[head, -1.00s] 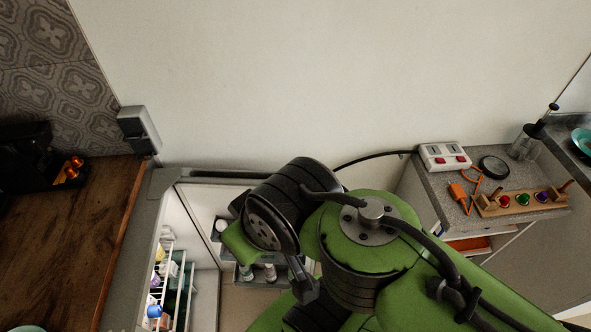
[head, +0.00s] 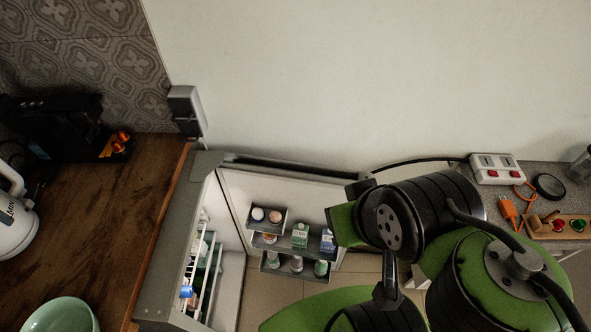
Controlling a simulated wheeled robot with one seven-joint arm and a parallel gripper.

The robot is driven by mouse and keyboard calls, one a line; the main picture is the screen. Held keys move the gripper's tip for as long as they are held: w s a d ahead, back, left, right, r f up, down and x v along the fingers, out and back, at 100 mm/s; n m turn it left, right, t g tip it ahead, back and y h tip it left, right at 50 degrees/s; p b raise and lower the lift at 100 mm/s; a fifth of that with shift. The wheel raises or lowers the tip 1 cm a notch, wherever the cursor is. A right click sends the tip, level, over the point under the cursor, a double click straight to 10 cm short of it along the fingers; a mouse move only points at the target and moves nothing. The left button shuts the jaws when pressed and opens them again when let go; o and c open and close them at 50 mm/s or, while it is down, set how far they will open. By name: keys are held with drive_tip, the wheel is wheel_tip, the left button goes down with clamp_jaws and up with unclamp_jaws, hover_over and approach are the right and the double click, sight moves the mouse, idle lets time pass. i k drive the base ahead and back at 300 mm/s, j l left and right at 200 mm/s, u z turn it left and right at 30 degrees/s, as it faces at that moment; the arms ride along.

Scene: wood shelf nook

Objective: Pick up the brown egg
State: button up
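An open fridge (head: 153,290) stands below, with its door (head: 235,185) swung out to the right. The top door tray (head: 283,232) holds two small round egg-like things. The left one (head: 258,213) is pale. The right one, likely the brown egg (head: 275,216), is a pinkish brown. Both are too small to make out well. My green and black arm is folded to the right of the door, overlapping its right edge. The fingers of my gripper do not show.
Cartons (head: 300,236) and bottles stand on the lower door trays. Wire shelves (head: 208,275) hold items inside the fridge. A wooden counter (head: 95,220) with a green bowl (head: 62,316) and a white kettle (head: 14,220) is at left. A grey cabinet top with a power strip (head: 497,170) is at right.

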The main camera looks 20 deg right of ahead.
sight(275, 217)
drive_tip(key=k+l+u, duration=0.1)
drive_tip(key=u, duration=2.3)
drive_tip(key=k+l+z, duration=0.1)
drive_tip(key=z, duration=0.3)
drive_tip(key=l+z, duration=0.15)
drive_tip(key=z, duration=0.2)
drive_tip(key=k+l+z, duration=0.1)
drive_tip(key=z, duration=0.3)
drive_tip(key=l+z, duration=0.35)
drive_tip(key=i+j+u, duration=0.1)
drive_tip(key=j, duration=0.25)
drive_tip(key=i+j, duration=0.25)
drive_tip(key=i+j+u, duration=0.15)
drive_tip(key=j, duration=0.25)
